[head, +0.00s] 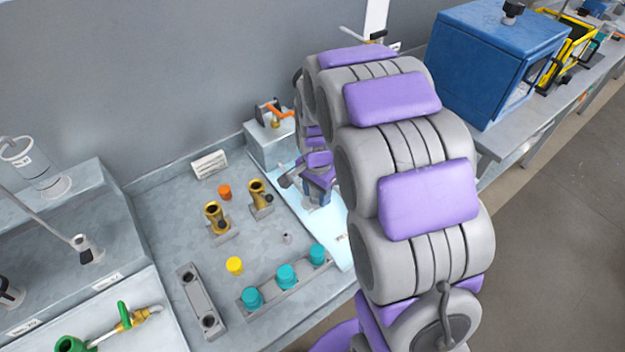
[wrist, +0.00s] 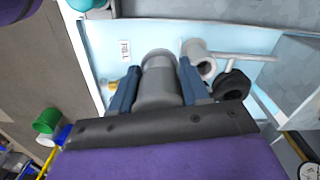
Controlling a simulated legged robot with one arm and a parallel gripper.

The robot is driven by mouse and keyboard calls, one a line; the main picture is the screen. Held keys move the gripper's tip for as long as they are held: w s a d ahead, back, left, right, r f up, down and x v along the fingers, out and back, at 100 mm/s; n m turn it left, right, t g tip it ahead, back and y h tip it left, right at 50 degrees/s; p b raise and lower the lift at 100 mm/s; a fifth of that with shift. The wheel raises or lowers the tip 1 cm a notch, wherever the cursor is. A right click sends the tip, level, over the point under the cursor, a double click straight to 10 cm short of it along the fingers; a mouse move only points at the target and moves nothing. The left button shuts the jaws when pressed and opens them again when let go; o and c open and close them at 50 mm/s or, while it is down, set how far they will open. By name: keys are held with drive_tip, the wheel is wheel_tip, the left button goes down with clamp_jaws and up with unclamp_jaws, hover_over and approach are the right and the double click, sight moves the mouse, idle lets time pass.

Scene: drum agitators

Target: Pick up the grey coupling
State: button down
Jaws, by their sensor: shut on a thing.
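The grey coupling (wrist: 158,82) is a short stepped grey cylinder in the wrist view. It sits between the two blue fingers of my gripper (wrist: 158,86), which is shut on it. It is over the pale blue surface, and I cannot tell whether it touches that surface. In the head view my gripper (head: 318,188) is small and partly behind my arm, at the pale surface on the right of the bench. The coupling cannot be made out there.
Close right of the fingers are a light grey hollow cylinder (wrist: 199,60) and a black round part (wrist: 233,86). A white label (wrist: 125,50) is on the pale surface (wrist: 225,35).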

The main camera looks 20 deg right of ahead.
drive_tip(key=s+p, duration=0.1)
drive_tip(key=s, duration=0.6)
drive_tip(key=shift+s+r, duration=0.4)
drive_tip(key=s+a+p, duration=0.2)
drive_tip(key=s+a, duration=0.2)
drive_tip(key=a, duration=0.7)
drive_tip(key=s+a+p, duration=0.3)
drive_tip(key=s+a, duration=0.2)
drive_tip(key=a, duration=0.5)
drive_tip(key=s+a+p, duration=0.2)
drive_tip(key=s+a, duration=0.2)
drive_tip(key=a, duration=0.7)
drive_tip(key=shift+w+d+f+b, duration=0.1)
drive_tip(key=shift+f+b, duration=0.95)
drive_tip(key=shift+f, duration=1.8)
drive_tip(key=shift+f+p, duration=0.35)
drive_tip(key=shift+p, duration=0.05)
drive_tip(key=shift+f, duration=0.1)
drive_tip(key=shift+f+b, duration=0.35)
drive_tip(key=shift+f, duration=0.7)
